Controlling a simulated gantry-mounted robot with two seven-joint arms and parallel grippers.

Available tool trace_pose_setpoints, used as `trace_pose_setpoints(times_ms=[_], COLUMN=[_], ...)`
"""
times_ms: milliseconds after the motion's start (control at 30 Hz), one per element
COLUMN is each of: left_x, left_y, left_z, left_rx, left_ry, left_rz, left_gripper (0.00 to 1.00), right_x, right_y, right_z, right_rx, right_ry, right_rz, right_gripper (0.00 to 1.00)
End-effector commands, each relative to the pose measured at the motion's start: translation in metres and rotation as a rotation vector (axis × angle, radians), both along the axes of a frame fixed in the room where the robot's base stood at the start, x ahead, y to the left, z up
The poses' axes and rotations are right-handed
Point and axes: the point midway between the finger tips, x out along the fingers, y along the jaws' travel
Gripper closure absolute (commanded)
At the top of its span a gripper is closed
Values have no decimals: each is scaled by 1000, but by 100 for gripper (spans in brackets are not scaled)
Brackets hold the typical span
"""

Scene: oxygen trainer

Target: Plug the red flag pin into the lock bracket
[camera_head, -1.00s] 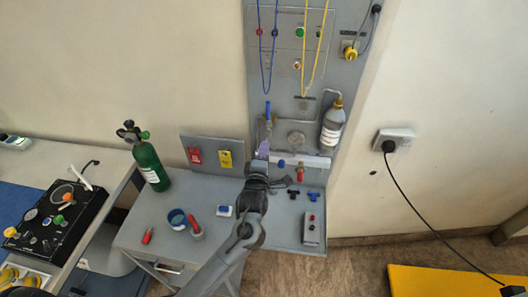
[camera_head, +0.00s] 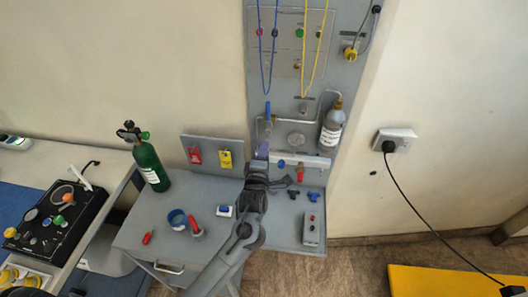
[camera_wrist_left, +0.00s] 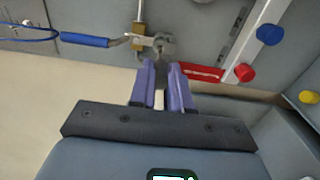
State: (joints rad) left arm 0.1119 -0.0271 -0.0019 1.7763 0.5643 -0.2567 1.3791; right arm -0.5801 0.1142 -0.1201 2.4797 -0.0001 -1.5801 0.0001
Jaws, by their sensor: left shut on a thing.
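My left gripper (camera_head: 262,151) is in front of the lower part of the grey panel, with its violet fingers pointing up at it. In the left wrist view the fingertips (camera_wrist_left: 162,72) are close together, with a narrow gap. A red flag with pale marking (camera_wrist_left: 201,73) sticks out to the right from behind the right finger. The jaws are shut on the red flag pin, whose shaft is mostly hidden. A small grey metal piece, apparently the lock bracket (camera_wrist_left: 164,45), lies just beyond the fingertips. I cannot tell whether the pin touches it. My right gripper is not in view.
A blue-handled lever (camera_wrist_left: 85,40) and a brass fitting (camera_wrist_left: 138,36) are close to the fingertips. A red knob (camera_wrist_left: 243,73) and a blue knob (camera_wrist_left: 270,34) are to the right. A grey bottle (camera_head: 332,128) hangs on the panel; a green cylinder (camera_head: 149,166) stands left.

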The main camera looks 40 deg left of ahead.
Motion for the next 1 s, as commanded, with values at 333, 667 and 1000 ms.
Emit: trace_pose_setpoints(times_ms=[333,667,1000], left_x=[1,6,12], left_y=[0,4,7], left_z=[0,0,0], left_rx=[0,0,1], left_ry=[0,-1,-1], left_rz=[0,0,0], left_gripper=[100,100,100], right_x=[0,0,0], right_y=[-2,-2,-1], right_z=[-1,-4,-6], right_rx=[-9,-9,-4], right_ry=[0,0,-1], right_rz=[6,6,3], right_gripper=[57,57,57])
